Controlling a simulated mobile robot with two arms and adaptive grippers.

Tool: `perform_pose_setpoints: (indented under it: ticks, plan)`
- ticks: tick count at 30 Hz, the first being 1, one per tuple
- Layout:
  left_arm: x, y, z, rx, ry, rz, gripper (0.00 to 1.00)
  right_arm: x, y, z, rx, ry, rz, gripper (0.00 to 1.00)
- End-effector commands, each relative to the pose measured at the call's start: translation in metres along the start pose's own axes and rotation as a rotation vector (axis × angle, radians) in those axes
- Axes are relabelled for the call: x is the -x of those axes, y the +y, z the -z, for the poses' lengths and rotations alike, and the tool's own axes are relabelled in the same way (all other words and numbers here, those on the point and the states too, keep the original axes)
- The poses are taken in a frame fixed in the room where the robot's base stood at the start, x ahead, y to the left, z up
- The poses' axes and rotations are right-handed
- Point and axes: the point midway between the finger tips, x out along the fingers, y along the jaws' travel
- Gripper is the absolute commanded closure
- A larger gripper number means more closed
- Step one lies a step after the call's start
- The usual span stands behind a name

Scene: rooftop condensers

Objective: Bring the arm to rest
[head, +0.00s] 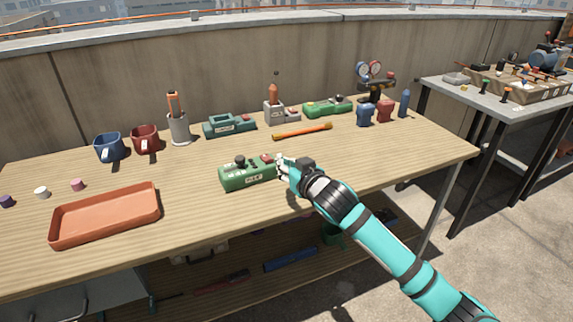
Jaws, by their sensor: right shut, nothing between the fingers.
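My right arm comes in from the lower right in teal and black. My right gripper (281,162) is shut and empty, just right of a green box with a dark knob and a red button (247,175) near the front of the wooden table (190,205). The fingertips are close to the box's right end; I cannot tell whether they touch it. My left gripper does not show.
An orange tray (105,215) lies at the front left. A second bench (480,98) is at right.

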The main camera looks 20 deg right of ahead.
Motion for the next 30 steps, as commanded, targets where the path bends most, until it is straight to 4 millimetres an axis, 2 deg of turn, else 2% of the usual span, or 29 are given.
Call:
perform_pose_setpoints:
  ticks: [4, 17, 20, 27, 30]
  plan:
    - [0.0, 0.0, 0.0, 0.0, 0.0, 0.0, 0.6, 0.005, 0.0, 0.0, 0.0, 0.001, 0.0, 1.0]
    - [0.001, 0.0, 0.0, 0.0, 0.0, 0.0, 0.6, 0.005, 0.0, 0.001, 0.001, 0.001, 0.0, 1.0]
    - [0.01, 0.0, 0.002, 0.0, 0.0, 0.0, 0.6, 0.007, 0.0, 0.011, 0.001, 0.001, 0.0, 1.0]
    - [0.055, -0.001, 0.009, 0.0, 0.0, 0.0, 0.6, 0.017, 0.0, 0.055, 0.001, 0.001, 0.0, 1.0]
    - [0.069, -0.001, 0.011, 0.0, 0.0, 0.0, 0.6, 0.02, 0.0, 0.068, 0.001, 0.001, 0.0, 1.0]
